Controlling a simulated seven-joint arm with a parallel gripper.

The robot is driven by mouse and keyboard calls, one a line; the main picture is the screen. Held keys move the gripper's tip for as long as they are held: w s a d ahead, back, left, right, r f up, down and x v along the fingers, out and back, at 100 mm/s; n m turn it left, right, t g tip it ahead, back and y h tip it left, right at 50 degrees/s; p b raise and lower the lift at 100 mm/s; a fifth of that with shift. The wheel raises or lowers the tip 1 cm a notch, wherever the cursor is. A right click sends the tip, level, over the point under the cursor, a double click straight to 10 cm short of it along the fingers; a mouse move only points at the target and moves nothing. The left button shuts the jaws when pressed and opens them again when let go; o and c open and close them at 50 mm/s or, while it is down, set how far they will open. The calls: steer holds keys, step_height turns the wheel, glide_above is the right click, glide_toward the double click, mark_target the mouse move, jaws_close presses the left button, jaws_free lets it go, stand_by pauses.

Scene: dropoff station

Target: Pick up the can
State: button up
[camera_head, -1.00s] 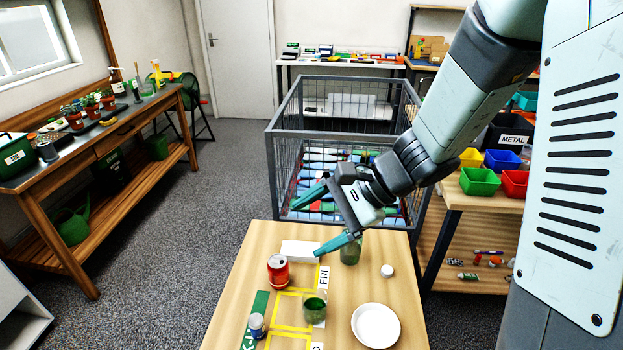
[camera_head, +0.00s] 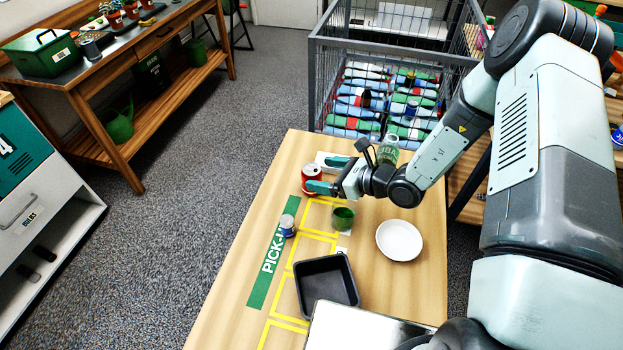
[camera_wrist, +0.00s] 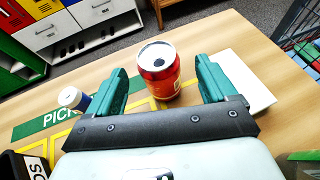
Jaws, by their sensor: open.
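The red can (camera_head: 311,179) with a silver top stands upright at the far left part of the wooden table. In the wrist view the can (camera_wrist: 160,72) stands ahead of and between the two green fingers. My gripper (camera_head: 328,174) is low over the table, reaching left toward the can, with its fingers open. In the wrist view my gripper (camera_wrist: 162,85) shows a finger on each side of the can, with a gap on both sides. In the head view one finger overlaps the can's lower part.
A white box (camera_head: 327,157) lies just behind the can. A small blue-and-white can (camera_head: 287,225), a green cup (camera_head: 343,218), a white plate (camera_head: 399,240), a black tray (camera_head: 326,282) and a green-labelled bottle (camera_head: 388,149) are also on the table. A wire cage (camera_head: 316,90) stands behind it.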

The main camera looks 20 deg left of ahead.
mark_target(304, 172)
steer(key=x, duration=0.6)
steer(key=shift+a+f, duration=0.1)
steer(key=shift+a, duration=0.25)
steer(key=shift+c, duration=0.2)
steer(key=c, duration=1)
